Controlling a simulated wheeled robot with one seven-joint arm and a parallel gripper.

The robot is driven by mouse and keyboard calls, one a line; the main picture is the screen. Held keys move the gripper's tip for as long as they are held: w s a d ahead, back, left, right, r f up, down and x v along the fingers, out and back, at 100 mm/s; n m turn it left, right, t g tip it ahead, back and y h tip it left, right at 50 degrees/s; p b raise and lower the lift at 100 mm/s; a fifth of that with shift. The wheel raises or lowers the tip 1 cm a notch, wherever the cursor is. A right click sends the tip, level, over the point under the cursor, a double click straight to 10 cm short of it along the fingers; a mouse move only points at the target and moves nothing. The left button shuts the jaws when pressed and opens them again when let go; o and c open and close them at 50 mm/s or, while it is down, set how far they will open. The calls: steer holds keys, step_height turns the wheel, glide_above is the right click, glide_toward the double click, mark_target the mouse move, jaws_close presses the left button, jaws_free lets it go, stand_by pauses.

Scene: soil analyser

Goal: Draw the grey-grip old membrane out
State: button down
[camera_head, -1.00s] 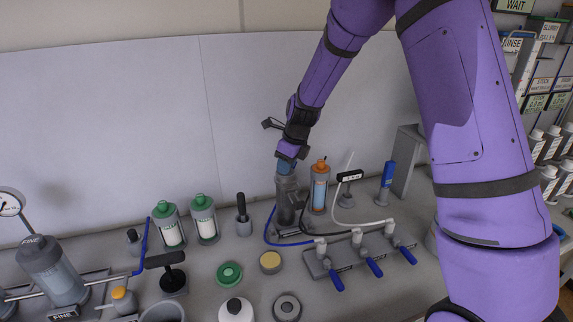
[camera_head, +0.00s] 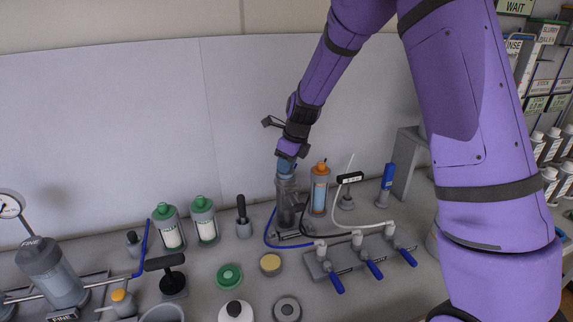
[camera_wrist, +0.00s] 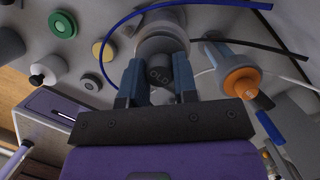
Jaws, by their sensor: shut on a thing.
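My gripper (camera_head: 287,168) is at the mouth of the upright grey see-through cell (camera_head: 287,208) near the back wall. In the wrist view, its two blue-grey fingers are shut on a dark grey cylindrical grip (camera_wrist: 160,76) marked "OLD". The grip lines up with the cell's round mouth (camera_wrist: 160,43). The fingers hide the grip in the head view. The membrane's lower part is hidden, so I cannot tell how much is inside the cell.
An orange-capped blue cartridge (camera_head: 320,188) stands close right of the cell. A blue tube (camera_head: 269,232) curves around its left. Blue-handled valves (camera_head: 357,250) and a white tube (camera_head: 366,221) lie front right. Green-capped cartridges (camera_head: 204,218) stand left.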

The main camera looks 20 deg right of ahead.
step_height(320, 180, up, 20)
stand_by(4.2)
